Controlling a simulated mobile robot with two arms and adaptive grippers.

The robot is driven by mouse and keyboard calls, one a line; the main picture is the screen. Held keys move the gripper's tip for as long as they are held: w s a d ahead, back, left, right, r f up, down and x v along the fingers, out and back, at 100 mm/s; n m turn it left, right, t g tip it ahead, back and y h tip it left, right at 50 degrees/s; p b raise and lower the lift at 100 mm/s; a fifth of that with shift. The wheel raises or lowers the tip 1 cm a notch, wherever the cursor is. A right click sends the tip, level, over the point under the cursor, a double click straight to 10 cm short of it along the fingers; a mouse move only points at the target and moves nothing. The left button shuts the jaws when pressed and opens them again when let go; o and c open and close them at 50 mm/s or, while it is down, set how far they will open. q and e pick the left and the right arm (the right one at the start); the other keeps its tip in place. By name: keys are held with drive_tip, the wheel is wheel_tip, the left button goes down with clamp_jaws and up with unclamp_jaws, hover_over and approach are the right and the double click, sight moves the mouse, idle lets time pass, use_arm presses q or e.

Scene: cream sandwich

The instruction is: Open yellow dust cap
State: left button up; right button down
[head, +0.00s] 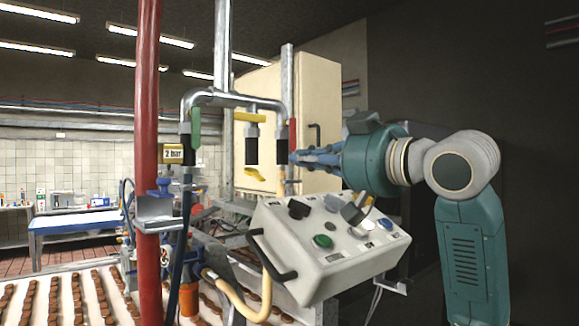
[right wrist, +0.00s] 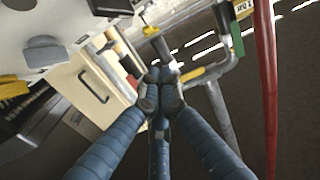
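A yellow dust cap (head: 255,174) sits at the lower end of a short dark hanging pipe (head: 252,150), left of my right gripper in the head view. It appears tilted, and I cannot tell how firmly it sits. In the right wrist view a yellow piece at the pipe's end (right wrist: 150,30) looks like the same cap, beyond the fingertips. My right gripper (head: 293,157) reaches in from the right, with its blue fingers beside the right-hand pipe and just below a red handle (head: 292,135). In the right wrist view its fingertips (right wrist: 160,84) meet, with nothing visible between them. My left gripper is out of view.
A yellow handle (head: 249,117) is above the dark pipe, and a green handle (head: 196,128) is on the left pipe. A control box (head: 330,240) with knobs stands below my right gripper. A red vertical pipe (head: 147,110) is at the left. A cream cabinet (head: 317,90) stands behind.

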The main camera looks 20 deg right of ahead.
wheel_tip(320, 180, up, 7)
drive_tip(key=w+a+g+h+p, duration=0.1)
drive_tip(key=w+g+h+p, duration=0.1)
drive_tip(key=g+p, duration=0.3)
drive_tip(key=p, duration=0.6)
approach(254, 174)
drive_tip(key=w+a+r, duration=0.1)
drive_tip(key=w+r, duration=0.1)
drive_tip(key=w, duration=0.1)
drive_tip(key=shift+w+a+f+p, duration=0.1)
drive_tip(key=shift+w+f+p, duration=0.15)
drive_tip(key=shift+f, duration=0.45)
drive_tip(key=shift+w+f+p, duration=0.25)
drive_tip(key=shift+w+f, duration=0.05)
drive_tip(key=shift+f, duration=0.4)
drive_tip(key=shift+w+f+p, duration=0.25)
drive_tip(key=shift+f, duration=0.45)
drive_tip(key=shift+a, duration=0.1)
drive_tip(key=shift+s, duration=0.1)
